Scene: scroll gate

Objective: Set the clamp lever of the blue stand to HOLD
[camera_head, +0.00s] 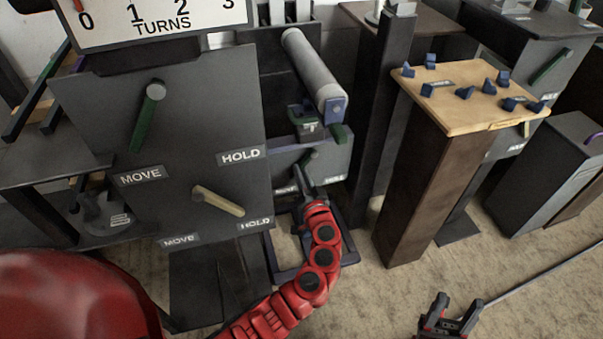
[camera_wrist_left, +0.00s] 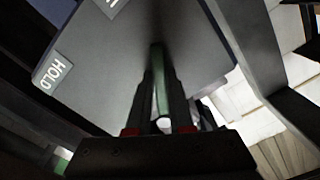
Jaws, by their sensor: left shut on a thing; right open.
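The stand with bluish trim (camera_head: 340,158) carries a grey roller (camera_head: 312,70). Its small dark front panel has a MOVE label (camera_head: 286,190) at lower left and a HOLD label (camera_head: 334,178) at lower right. A green clamp lever (camera_head: 311,154) is partly hidden by my left gripper (camera_head: 303,178). In the left wrist view the green lever (camera_wrist_left: 160,82) lies between the closed fingers (camera_wrist_left: 162,95), and a HOLD label (camera_wrist_left: 54,72) shows at left. Which label the lever points to is unclear. My right gripper (camera_head: 455,312) is open and empty at the bottom, above the floor.
A larger dark panel (camera_head: 220,120) at left has a green lever (camera_head: 147,116) and a tan lever (camera_head: 218,201), each with MOVE and HOLD labels. A wood-topped pedestal (camera_head: 470,105) with several blue pieces stands to the right.

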